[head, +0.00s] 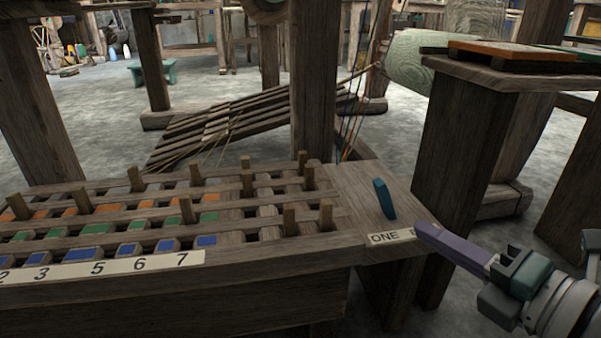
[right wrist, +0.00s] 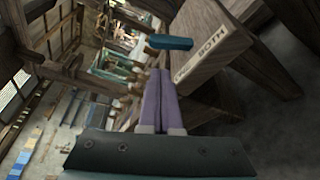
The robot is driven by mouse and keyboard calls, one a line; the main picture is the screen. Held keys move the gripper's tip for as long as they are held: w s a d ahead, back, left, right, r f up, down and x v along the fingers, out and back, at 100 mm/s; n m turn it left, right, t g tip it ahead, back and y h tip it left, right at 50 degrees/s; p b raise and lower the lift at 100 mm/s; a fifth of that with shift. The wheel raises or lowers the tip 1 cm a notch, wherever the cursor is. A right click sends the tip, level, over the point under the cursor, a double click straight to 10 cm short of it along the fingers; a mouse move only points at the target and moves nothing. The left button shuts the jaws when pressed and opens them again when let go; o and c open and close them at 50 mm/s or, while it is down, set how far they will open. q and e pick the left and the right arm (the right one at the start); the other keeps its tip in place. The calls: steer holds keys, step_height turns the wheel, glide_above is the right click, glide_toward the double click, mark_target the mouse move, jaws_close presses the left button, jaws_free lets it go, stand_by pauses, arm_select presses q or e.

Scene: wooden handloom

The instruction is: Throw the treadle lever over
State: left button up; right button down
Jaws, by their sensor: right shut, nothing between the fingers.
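The treadle lever is a small teal-blue handle (head: 384,199) standing on the right end of the wooden peg board, leaning slightly left at its top in the head view. My right gripper (head: 422,230), with purple fingers, is shut and empty, at the board's front right corner, apart from the lever. In the right wrist view the lever (right wrist: 170,42) is beyond the shut fingertips (right wrist: 158,74), and the label (right wrist: 199,62) reads "ONE BOTH". My left gripper is not in view.
The peg board (head: 275,248) carries several upright wooden pegs and coloured blocks, with a number strip (head: 100,268) along its front. A loom post (head: 313,80) rises behind it. A wooden stand (head: 465,150) is close on the right.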

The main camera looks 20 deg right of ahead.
mark_target(386, 204)
steer(key=w+b, duration=0.1)
steer(key=w, duration=0.1)
steer(key=w+f+b, duration=0.1)
steer(key=w, duration=0.2)
steer(key=w+b, duration=0.1)
steer(key=w, duration=0.2)
steer(key=shift+w+a+f, duration=0.15)
steer(key=shift+w+a, duration=0.05)
steer(key=shift+a, duration=0.1)
steer(key=shift+w+b, duration=0.35)
steer(key=shift+w, duration=0.3)
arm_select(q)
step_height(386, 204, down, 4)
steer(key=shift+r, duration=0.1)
